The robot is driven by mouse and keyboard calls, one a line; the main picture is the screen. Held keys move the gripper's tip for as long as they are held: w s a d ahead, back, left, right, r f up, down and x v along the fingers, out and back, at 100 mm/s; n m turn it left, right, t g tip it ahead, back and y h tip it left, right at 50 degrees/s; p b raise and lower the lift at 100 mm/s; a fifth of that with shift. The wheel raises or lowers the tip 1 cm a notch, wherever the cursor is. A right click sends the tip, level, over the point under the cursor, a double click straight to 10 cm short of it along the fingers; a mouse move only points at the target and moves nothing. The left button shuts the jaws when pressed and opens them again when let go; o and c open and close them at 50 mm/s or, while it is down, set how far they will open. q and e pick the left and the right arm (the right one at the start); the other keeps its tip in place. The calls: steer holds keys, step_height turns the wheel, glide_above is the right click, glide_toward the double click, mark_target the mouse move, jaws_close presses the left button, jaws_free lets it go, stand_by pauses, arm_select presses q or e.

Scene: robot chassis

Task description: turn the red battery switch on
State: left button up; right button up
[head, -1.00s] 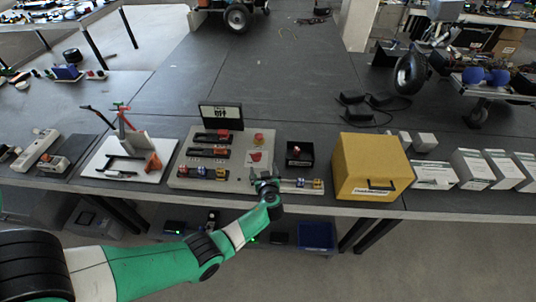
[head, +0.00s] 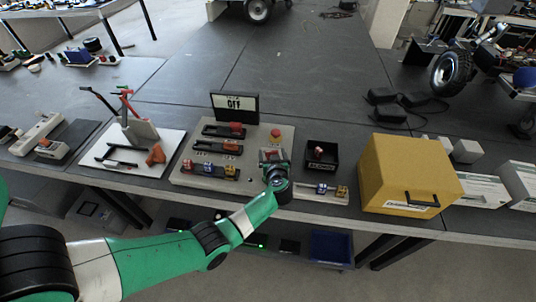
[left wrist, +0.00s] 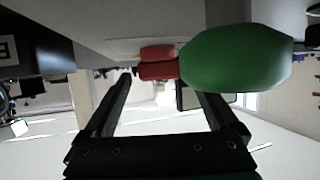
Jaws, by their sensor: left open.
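The grey panel board (head: 205,179) lies on the dark table. The red battery switch (head: 268,154) is on its right part, below a red button on a yellow base (head: 275,134). A small screen (head: 235,104) behind the board reads "OFF". My left gripper (head: 272,166) is at the near side of the switch and partly covers it. In the left wrist view the left gripper (left wrist: 165,90) is open, and a red part (left wrist: 158,65), apparently the switch handle, shows beyond and between its fingertips. Contact cannot be told. My right gripper is not in view.
A large green rounded shape (left wrist: 235,58) is close beside the red part; I cannot tell what it is. A black box with a red knob (head: 321,157) and a yellow case (head: 408,172) stand to the right.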

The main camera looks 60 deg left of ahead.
arm_select(q)
steer(key=shift+a+f, duration=0.1)
steer(key=shift+a, duration=0.05)
steer(key=shift+c, duration=0.4)
steer(key=c, duration=1.3)
